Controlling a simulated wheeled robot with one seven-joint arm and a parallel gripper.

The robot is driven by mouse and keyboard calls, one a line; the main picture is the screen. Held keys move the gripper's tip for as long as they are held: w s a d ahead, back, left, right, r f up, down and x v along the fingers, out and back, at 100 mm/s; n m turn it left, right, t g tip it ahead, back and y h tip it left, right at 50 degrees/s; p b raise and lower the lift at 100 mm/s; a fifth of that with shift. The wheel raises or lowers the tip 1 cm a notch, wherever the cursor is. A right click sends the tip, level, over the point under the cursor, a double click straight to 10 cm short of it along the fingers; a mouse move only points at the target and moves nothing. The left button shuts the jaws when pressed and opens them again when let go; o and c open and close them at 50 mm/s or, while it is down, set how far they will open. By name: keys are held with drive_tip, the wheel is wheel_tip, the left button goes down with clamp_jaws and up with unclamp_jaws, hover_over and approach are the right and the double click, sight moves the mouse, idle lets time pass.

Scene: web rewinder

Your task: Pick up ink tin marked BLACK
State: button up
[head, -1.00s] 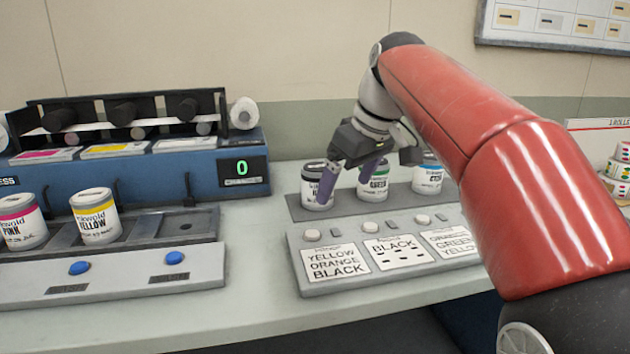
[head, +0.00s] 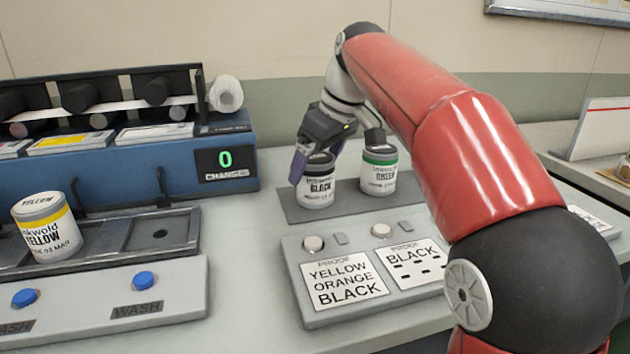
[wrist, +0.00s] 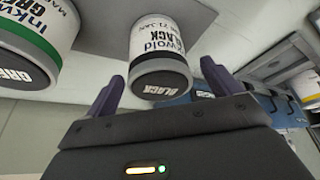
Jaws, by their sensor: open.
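The ink tin marked BLACK (head: 318,186) stands upright on a dark grey mat (head: 348,207) in the head view. It is white with a dark band and a dark lid. My gripper (head: 313,168) is at its top, with one purple finger showing at the tin's left side. In the wrist view the BLACK tin (wrist: 160,62) shows between the two spread fingers of my gripper (wrist: 167,92). The fingers are open and not closed on the tin. The far finger is mostly hidden in the head view.
The GREEN ink tin (head: 379,172) stands close to the right of the BLACK tin and also shows in the wrist view (wrist: 38,40). A proof panel (head: 322,322) with buttons lies in front. A YELLOW tin (head: 47,230) sits in a wash tray at left, before the blue press (head: 150,168).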

drive_tip(key=x, duration=0.3)
drive_tip(key=shift+f, duration=0.25)
drive_tip(key=shift+c, duration=0.2)
drive_tip(key=c, duration=1.2)
drive_tip(key=shift+r, duration=0.1)
drive_tip(key=shift+c, duration=0.6)
drive_tip(key=shift+r, duration=0.1)
